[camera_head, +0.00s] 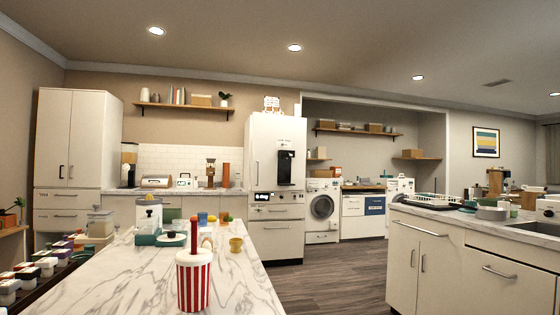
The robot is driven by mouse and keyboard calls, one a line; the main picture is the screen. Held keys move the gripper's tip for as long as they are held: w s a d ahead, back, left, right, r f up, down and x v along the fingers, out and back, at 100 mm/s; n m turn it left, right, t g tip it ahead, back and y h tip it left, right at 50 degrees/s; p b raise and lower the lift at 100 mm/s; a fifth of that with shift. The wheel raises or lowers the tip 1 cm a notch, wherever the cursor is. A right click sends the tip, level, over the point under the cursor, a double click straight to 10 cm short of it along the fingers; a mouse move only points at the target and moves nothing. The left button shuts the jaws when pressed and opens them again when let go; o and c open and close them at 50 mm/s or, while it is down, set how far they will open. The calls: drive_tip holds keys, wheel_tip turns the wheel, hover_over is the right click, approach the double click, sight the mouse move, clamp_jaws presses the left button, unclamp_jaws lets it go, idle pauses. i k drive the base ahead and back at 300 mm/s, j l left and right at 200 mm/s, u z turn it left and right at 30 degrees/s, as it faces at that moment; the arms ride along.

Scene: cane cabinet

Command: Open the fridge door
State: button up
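The fridge (264,150) is a tall off-white unit against the back wall, right of the tiled counter. A black dispenser panel (286,167) is set in the right part of its upper front. A thin upright handle (257,170) shows on the left part of that front. The upper door looks shut. A band with a small display (262,197) and drawers (276,240) lie below it, and these look shut too. My gripper is not in view. The fridge stands well away from the camera, across the room.
A marble-topped island (140,275) fills the near left, with a red-and-white striped cup (194,284) and several containers on it. Another counter (425,262) stands at right. Dark wooden floor (335,275) lies open between them. A washing machine (322,207) stands right of the fridge.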

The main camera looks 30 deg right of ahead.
sight(272, 169)
drive_tip(key=l+z, duration=0.1)
drive_tip(key=z, duration=1.45)
drive_tip(key=i+l, duration=0.15)
drive_tip(key=l, duration=0.25)
drive_tip(key=i+l+z, duration=0.1)
drive_tip(key=l, duration=0.3)
drive_tip(key=i+l, duration=0.25)
drive_tip(key=l, duration=0.15)
drive_tip(key=i+l+z, duration=0.1)
drive_tip(key=l, duration=0.3)
drive_tip(key=i+u, duration=0.3)
drive_tip(key=i, duration=0.15)
drive_tip(key=i+l+u, duration=0.15)
drive_tip(key=i+u, duration=0.2)
drive_tip(key=i, duration=0.15)
drive_tip(key=i+l+u, duration=0.3)
drive_tip(key=i, duration=0.15)
drive_tip(key=i+u, duration=0.3)
drive_tip(key=i, duration=1.4)
drive_tip(key=i+l+u, duration=0.1)
drive_tip(key=i, duration=3.3)
drive_tip(key=i+j+u, duration=0.2)
drive_tip(key=i+j, duration=0.2)
drive_tip(key=i+j+u, duration=0.25)
drive_tip(key=i, duration=0.3)
